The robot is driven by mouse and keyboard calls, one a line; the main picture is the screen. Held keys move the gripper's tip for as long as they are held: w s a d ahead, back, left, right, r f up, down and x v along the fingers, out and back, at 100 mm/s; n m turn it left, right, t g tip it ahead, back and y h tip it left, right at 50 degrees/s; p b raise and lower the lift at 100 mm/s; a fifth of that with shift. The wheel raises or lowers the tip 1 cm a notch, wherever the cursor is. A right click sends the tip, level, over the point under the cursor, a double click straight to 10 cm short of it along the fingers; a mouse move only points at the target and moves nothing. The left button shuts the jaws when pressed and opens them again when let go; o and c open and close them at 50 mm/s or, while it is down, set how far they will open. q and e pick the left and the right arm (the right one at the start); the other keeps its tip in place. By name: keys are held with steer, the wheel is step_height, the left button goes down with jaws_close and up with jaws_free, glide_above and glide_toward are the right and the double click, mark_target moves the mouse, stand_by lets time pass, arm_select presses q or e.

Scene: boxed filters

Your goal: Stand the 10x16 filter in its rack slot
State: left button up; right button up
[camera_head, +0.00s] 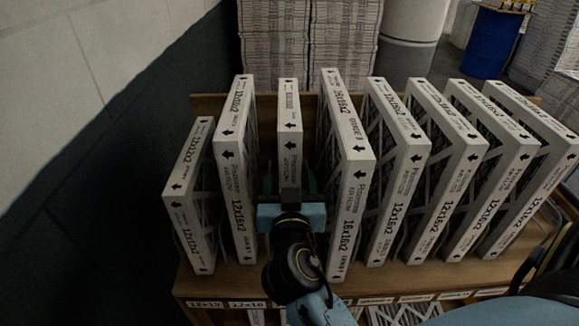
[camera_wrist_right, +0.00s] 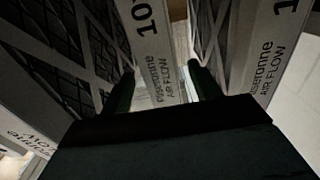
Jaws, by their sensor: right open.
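The 10x16 filter (camera_head: 289,118) is a narrow white-framed filter. In the right wrist view the filter's printed face, with "10" at the top (camera_wrist_right: 150,50), lies between the two dark fingers of my right gripper (camera_wrist_right: 163,74). The fingers are apart, and I cannot tell whether they touch the frame. Its foot is hidden. My left gripper is not in view.
A 12-inch filter (camera_head: 235,135) stands close on the left and a 16x16x2 filter (camera_head: 346,150) close on the right. Several more filters fill the rack to the right. A wall (camera_head: 90,150) is at the left. A blue drum (camera_head: 492,42) stands behind.

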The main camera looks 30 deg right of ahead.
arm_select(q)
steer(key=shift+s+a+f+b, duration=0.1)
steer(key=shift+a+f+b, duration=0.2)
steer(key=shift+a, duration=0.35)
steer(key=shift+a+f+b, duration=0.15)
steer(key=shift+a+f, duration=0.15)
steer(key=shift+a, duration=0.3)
arm_select(e)
steer(key=v, duration=0.4)
steer(key=shift+s+a, duration=0.2)
steer(key=shift+s, duration=0.15)
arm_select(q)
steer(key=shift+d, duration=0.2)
